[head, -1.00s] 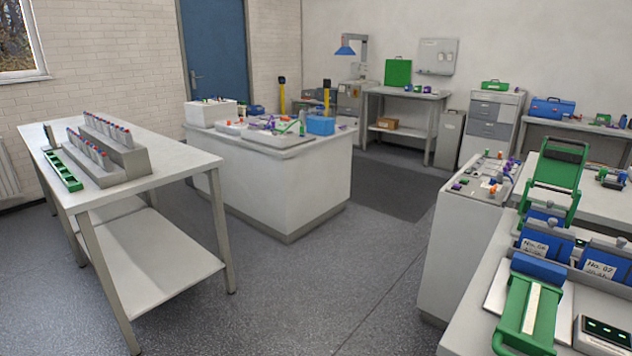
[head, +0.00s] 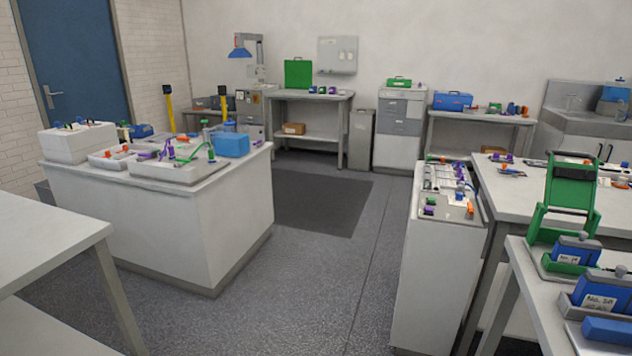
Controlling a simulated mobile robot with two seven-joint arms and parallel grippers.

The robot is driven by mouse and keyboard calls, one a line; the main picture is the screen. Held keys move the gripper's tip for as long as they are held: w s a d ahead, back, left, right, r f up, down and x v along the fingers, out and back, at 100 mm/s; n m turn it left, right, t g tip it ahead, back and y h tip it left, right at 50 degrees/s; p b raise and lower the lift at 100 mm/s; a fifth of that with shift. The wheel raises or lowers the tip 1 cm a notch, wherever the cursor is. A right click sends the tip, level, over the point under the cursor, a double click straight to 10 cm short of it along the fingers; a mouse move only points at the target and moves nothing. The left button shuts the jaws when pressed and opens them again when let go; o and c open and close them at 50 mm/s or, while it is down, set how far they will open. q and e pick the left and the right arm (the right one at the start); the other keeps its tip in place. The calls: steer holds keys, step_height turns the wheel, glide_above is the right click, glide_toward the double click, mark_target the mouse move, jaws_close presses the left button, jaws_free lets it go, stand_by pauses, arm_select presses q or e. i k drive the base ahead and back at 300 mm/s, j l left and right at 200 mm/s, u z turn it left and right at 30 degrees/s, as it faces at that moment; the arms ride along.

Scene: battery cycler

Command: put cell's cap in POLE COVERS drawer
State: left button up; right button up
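No POLE COVERS label can be read from here. Neither of my grippers is in view.
A white island (head: 170,230) with trays stands left of centre. A table corner (head: 50,235) juts in at left. A narrow white counter (head: 430,270) and benches line the right. Open floor (head: 310,300) and a dark mat (head: 315,200) lie between.

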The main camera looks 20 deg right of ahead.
mark_target(582, 255)
steer(key=i+z, duration=0.2)
steer(key=z, duration=0.25)
steer(key=i+z, duration=0.2)
steer(key=z, duration=0.25)
steer(key=i+j+z, duration=0.1)
steer(key=z, duration=0.3)
steer(key=i+j+z, duration=0.2)
steer(key=z, duration=0.25)
steer(key=i, duration=0.1)
